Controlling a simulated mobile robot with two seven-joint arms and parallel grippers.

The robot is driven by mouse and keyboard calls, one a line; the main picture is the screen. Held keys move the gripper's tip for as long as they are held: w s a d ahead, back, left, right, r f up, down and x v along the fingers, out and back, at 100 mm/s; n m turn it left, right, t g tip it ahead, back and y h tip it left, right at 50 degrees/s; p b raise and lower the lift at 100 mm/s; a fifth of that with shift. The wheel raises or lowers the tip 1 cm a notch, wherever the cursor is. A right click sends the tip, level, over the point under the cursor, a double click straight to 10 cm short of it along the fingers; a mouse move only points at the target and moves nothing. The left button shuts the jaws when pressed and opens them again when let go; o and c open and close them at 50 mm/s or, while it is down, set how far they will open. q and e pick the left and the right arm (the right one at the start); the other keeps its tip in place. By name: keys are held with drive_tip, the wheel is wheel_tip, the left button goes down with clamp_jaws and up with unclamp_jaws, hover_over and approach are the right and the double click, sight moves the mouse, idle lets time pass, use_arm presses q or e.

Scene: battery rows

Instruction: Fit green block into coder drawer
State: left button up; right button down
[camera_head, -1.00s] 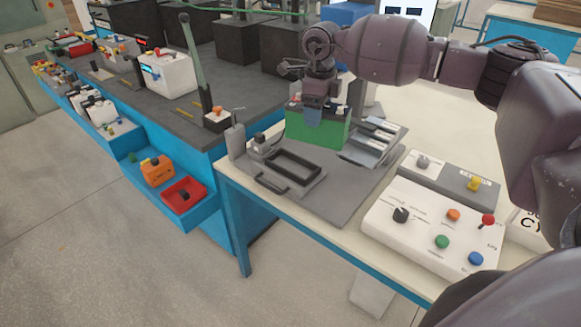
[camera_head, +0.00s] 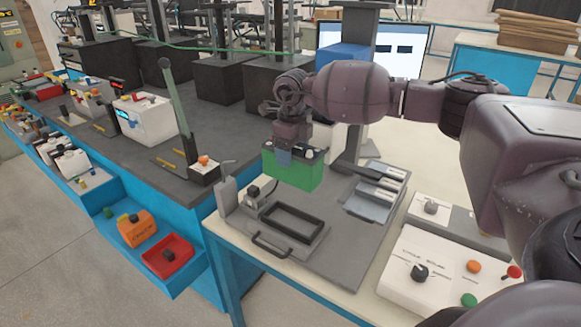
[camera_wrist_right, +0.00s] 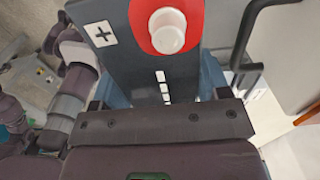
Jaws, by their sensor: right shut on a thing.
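The green block (camera_head: 292,168) is a battery-like box with a dark top. My right gripper (camera_head: 285,155) is shut on its upper part. In the right wrist view its dark top (camera_wrist_right: 130,62) has a red ring, a white terminal and a plus sign, between the bluish fingers of the gripper (camera_wrist_right: 165,92). The coder drawer (camera_head: 268,246) is a grey tray with a raised black rectangular frame and a front handle. The block is upright behind the drawer frame and seems raised above the grey plate, apart from the frame. My left gripper is not in view.
A small grey device (camera_head: 226,190) and a dark knob unit (camera_head: 252,193) stand left of the drawer. A slotted grey rack (camera_head: 372,203) is at its right. A white control panel (camera_head: 402,285) is at front right. The grey plate (camera_head: 345,255) is bare right of the drawer.

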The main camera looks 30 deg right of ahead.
wheel_tip(320, 180, down, 17)
drive_tip(key=shift+f, duration=0.1)
idle(0.8)
drive_tip(key=shift+f, duration=0.1)
drive_tip(key=shift+c, duration=0.5)
unclamp_jaws()
drive_tip(key=shift+f, duration=0.1)
